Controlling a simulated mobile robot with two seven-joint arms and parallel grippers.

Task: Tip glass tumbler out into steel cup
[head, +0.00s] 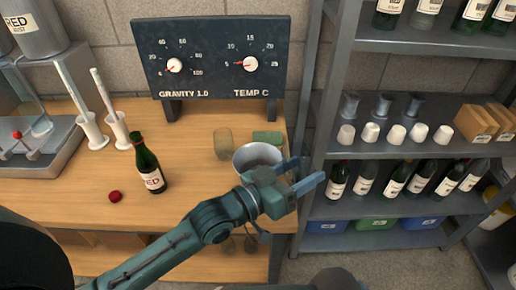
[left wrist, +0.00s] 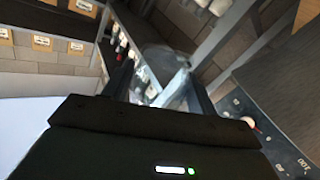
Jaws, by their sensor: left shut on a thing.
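The steel cup (head: 256,156) is a round, open grey vessel on the wooden bench near its right end. My left gripper (head: 303,175) is just right of the cup and in front of it in the head view, and its arm covers the cup's lower right side. In the left wrist view, the left gripper (left wrist: 160,78) is shut on the clear glass tumbler (left wrist: 163,62), which shows faintly between the fingers. I cannot make out the tumbler in the head view, nor its tilt or contents. My right gripper is not in view.
A dark wine bottle (head: 148,163) and a red cap (head: 115,197) are on the bench's left part. A cork-coloured cylinder (head: 223,143) and green block (head: 267,138) lie behind the cup. A gauge board (head: 213,60) stands at the back; a bottle shelf (head: 390,207) is right.

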